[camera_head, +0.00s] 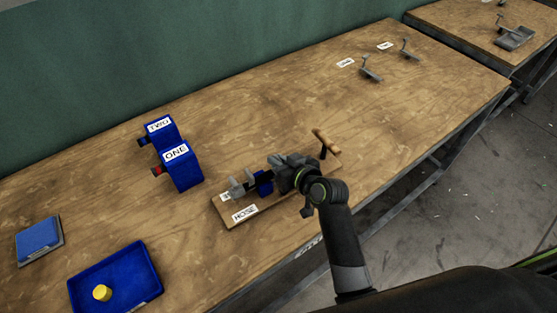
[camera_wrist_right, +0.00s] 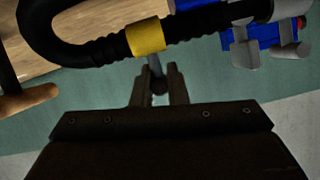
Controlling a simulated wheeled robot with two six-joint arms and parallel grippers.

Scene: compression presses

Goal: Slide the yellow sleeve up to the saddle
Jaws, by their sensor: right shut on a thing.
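The yellow sleeve (camera_wrist_right: 147,37) sits around a black ribbed hose (camera_wrist_right: 90,50) in the right wrist view. A thin grey stem runs from below the sleeve to a dark round knob (camera_wrist_right: 159,86), and my right gripper (camera_wrist_right: 160,80) is shut on that knob. In the head view my right gripper (camera_head: 292,175) is over the HOSE board (camera_head: 230,215) and hides the sleeve. Grey upright brackets (camera_head: 241,185) stand on the board left of the gripper. They also show in the wrist view (camera_wrist_right: 245,48), right of the sleeve and apart from it; I cannot tell which is the saddle.
A wooden T-handle (camera_head: 325,143) stands at the board's far end. Blue units ONE (camera_head: 182,168) and TWO (camera_head: 158,127) stand behind to the left. A blue tray (camera_head: 135,252) holds a yellow cylinder (camera_head: 102,293). The table (camera_head: 265,100) is clear behind the board.

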